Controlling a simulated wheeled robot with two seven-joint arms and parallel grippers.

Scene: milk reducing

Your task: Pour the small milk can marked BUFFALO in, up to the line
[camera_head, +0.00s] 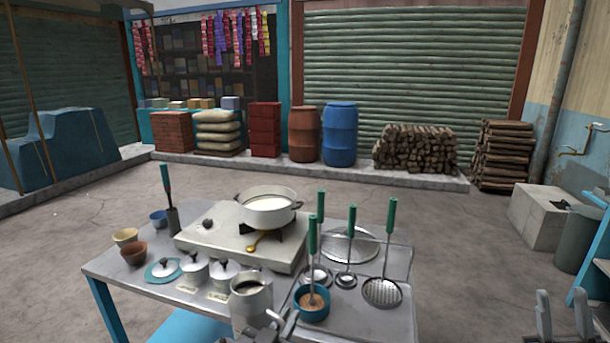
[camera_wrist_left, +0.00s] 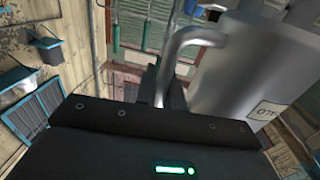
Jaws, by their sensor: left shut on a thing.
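A grey metal can (camera_head: 252,312) with a side handle is held at the table's front edge; it appears upright. My left gripper (camera_head: 276,330) is shut on its handle, which also shows in the left wrist view (camera_wrist_left: 172,62). The can's label (camera_wrist_left: 268,112) is partly in view there, its full word not readable. The pot (camera_head: 268,213) stands on the stove, with white milk (camera_head: 268,203) inside; no line can be made out. Two lidded cans (camera_head: 195,270) (camera_head: 223,274) stand behind the held can. My right gripper (camera_head: 565,318) is open and empty at lower right.
Ladles and a skimmer (camera_head: 382,292) stand at the right, near a teal cup (camera_head: 311,304) with brown contents. The stove (camera_head: 205,238) fills the table's middle.

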